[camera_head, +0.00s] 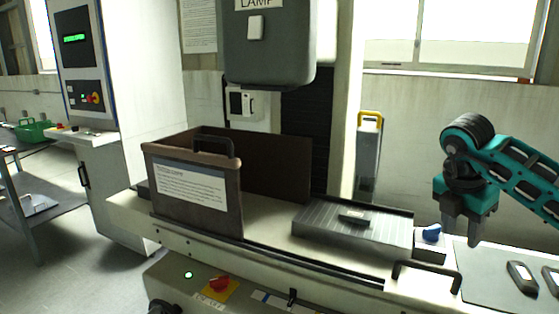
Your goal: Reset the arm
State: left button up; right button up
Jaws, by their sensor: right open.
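My right arm (518,172) is teal and dark grey and comes in from the right edge. My right gripper (461,231) points down at the right, above the right end of the machine bench, near a blue knob (432,233). Its fingers are open and I see nothing between them. How far its fingertips are from the bench surface is hard to tell. My left gripper is not in this view.
A machine with a grey head (268,50) stands in the middle. Its brown-walled tank (192,217) has a black handle and a label. A ribbed grey plate (350,228) lies on the bench. Dark handled items (522,277) lie on a grey mat (480,285). A control cabinet (85,85) stands left.

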jog(key=s+a+f+n+g+y, duration=0.1)
jog(key=a+f+n+y, duration=0.2)
jog(key=a+f+y, duration=0.5)
jog(key=s+a+f+n+y, duration=0.1)
jog(key=a+f+n, duration=0.25)
jog(key=a, duration=0.85)
jog(key=s+a+r+m+t+y, duration=0.2)
jog(key=s+a+t+y, duration=0.1)
jog(key=a+y, duration=0.4)
jog(key=s+a+r+m+t+y, duration=0.1)
jog(key=s+a+m+t+y, duration=0.15)
jog(key=a+y, duration=0.45)
jog(key=d+f+m+t+h, duration=0.85)
jog(key=m+t+h, duration=0.25)
jog(key=m, duration=0.5)
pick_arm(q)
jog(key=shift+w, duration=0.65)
pick_arm(e)
jog(key=s+d+f+m+g+h, duration=0.2)
jog(key=s+d+f+g+h, duration=0.1)
jog(key=s+f, duration=0.3)
jog(key=s+d+f+m+g+h, duration=0.3)
jog(key=s+f, duration=0.3)
jog(key=f, duration=0.3)
jog(key=shift+f+h, duration=0.2)
jog(key=shift+h, duration=0.1)
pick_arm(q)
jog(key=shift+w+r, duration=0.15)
